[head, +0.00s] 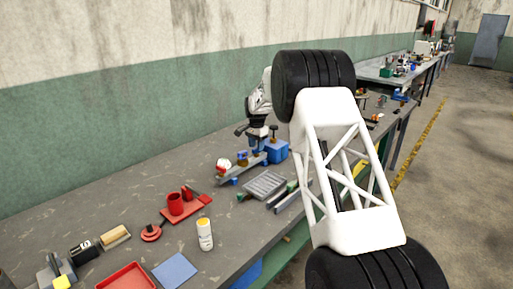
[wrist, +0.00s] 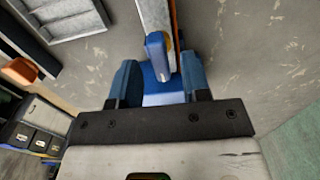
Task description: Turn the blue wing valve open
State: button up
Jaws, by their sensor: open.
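The blue wing valve (wrist: 156,52) shows in the wrist view as an upright blue tab in front of a light bar with an orange edge. A wider blue part lies just below it. My gripper (wrist: 160,68) is open, with one blue finger on each side of these blue parts. Gaps show beside the tab; whether either finger touches lower down I cannot tell. In the head view my gripper (head: 258,138) points down over the workbench, above the far end of a grey bar (head: 242,171) with blue supports. I cannot clearly make out the valve there.
A blue box (head: 278,150) stands close to the right of my gripper. A grey ribbed tray (head: 265,185) lies in front. The bench is bare toward the wall.

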jog(key=shift+r, duration=3.35)
jog(key=shift+s+d+r, duration=0.1)
jog(key=shift+s+r, duration=0.1)
jog(key=shift+r, duration=0.05)
jog(key=s+d+r+n, duration=0.1)
jog(key=s+d+r, duration=0.2)
jog(key=s+r, duration=0.55)
jog(key=s+d+r+n+t, duration=0.1)
jog(key=s+d+r+n, duration=0.15)
jog(key=s, duration=1.15)
jog(key=s+d+r+n, duration=0.1)
jog(key=s+d+r, duration=0.35)
jog(key=s, duration=0.75)
jog(key=s+d+f+n, duration=0.1)
jog(key=s+f+n, duration=0.1)
jog(key=s, duration=1.7)
jog(key=s+d+f+n+t, duration=0.1)
jog(key=s+f, duration=0.4)
jog(key=s, duration=1.5)
jog(key=shift+s+d+n+t, duration=0.15)
jog(key=shift+d+n+t, duration=0.15)
jog(key=shift+n, duration=0.45)
